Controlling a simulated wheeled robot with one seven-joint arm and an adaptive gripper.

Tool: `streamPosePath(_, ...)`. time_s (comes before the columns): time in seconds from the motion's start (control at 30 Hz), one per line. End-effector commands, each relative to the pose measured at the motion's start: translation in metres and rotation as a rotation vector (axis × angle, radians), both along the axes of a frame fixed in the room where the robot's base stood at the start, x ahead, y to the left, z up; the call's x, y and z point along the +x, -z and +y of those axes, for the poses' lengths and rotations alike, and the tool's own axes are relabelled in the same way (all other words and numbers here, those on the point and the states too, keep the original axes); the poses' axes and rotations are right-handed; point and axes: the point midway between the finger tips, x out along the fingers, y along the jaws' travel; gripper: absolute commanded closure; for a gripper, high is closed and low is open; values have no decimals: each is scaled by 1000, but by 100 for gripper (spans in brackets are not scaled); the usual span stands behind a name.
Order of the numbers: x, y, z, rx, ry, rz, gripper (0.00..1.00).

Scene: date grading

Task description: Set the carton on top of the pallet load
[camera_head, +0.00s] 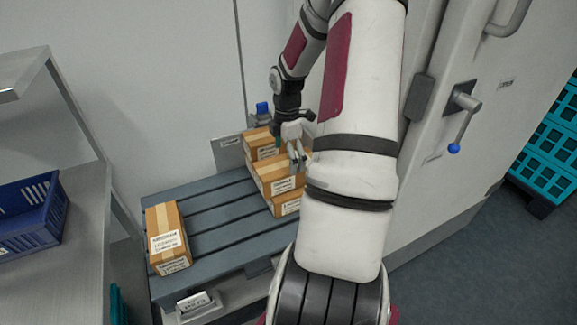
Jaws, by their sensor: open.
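Several brown cartons with tan tape and white labels are stacked on the far right part of the grey slatted pallet (205,207). The top front carton (273,178) of this load lies just below and left of my gripper (297,160). My gripper is open, with its fingers pointing down at the right side of the load; whether they touch a carton I cannot tell. A single carton (168,238) lies alone at the left end of the pallet, apart from the load. My arm hides the right side of the load and part of the pallet.
A metal shelf (75,190) with a blue crate (32,212) stands at the left. A large white door with a blue-tipped lever (463,118) is at the right, with teal crates (553,135) beyond. The middle pallet slats are bare.

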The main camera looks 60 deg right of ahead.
Motion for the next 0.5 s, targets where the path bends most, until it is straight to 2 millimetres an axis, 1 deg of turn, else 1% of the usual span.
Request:
streamPosePath(0.03,-1,-13,-1,-2,2,-1,4)
streamPosePath(0.2,0,-40,0,-2,1,-1,4)
streamPosePath(0.4,1,-56,1,-2,2,1,4)
streamPosePath(0.47,3,-62,7,-8,9,6,4)
streamPosePath(0.5,5,-69,13,-17,18,13,4)
